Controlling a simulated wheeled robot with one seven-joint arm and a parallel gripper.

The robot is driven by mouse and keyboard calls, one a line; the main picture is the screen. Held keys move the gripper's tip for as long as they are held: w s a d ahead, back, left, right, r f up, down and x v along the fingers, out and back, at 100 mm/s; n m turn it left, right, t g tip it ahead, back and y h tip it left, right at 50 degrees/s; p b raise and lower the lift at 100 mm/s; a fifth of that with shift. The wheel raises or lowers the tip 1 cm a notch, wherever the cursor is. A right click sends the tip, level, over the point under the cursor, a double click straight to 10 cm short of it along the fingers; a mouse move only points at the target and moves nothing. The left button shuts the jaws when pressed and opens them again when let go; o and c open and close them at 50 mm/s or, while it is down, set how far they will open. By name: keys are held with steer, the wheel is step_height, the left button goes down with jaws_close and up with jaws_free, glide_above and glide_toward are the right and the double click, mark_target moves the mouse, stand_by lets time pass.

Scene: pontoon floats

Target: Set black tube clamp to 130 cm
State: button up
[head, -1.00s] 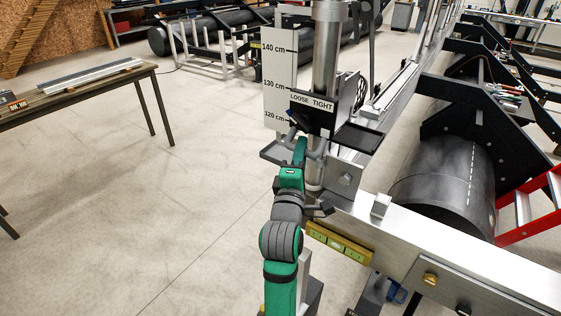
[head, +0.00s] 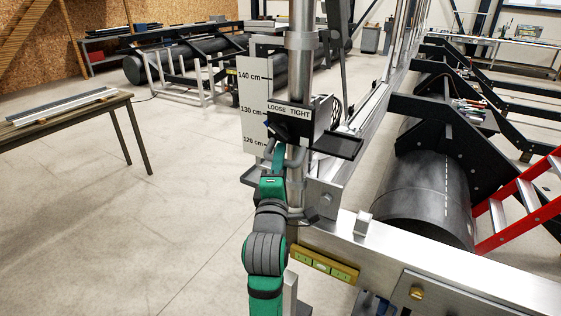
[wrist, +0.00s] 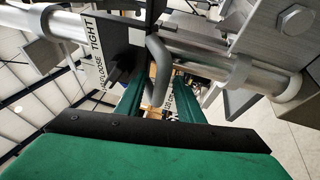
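The black tube clamp (head: 312,122) sits around the upright steel tube (head: 301,65). Its LOOSE/TIGHT label is roughly level with the 130 cm mark on the white scale (head: 255,92), seen at an angle. A small dark lever (head: 279,128) appears to sit under LOOSE. The clamp's grey bent handle (wrist: 159,72) lies between the green fingers of my gripper (wrist: 160,92) in the wrist view, and the gripper appears shut on it. In the head view my gripper (head: 280,160) is just below the clamp. The exact finger contact is hard to see.
A metal beam (head: 430,265) with a yellow spirit level (head: 323,263) runs at front right. A black float pipe (head: 425,190) and a red ladder (head: 515,205) stand beyond it. A table (head: 70,120) stands at left, with clear floor between.

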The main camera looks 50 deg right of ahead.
steer(key=v, duration=1)
steer(key=shift+s+a, duration=0.25)
steer(key=shift+a, duration=0.05)
steer(key=w+a+f+t+y, duration=0.2)
steer(key=a+f+t+y, duration=0.5)
steer(key=a+f, duration=1.6)
steer(key=s+a+f+m+g+y, duration=0.1)
steer(key=s+a+f+m+y, duration=0.2)
steer(key=s+a+f+y, duration=0.6)
steer(key=s+a+f+m, duration=0.1)
steer(key=s+a+m, duration=0.1)
steer(key=s+a, duration=0.2)
steer(key=s+a+f+m+g+y, duration=0.1)
steer(key=s+a, duration=0.4)
steer(key=s, duration=0.5)
steer(key=shift+m, duration=0.6)
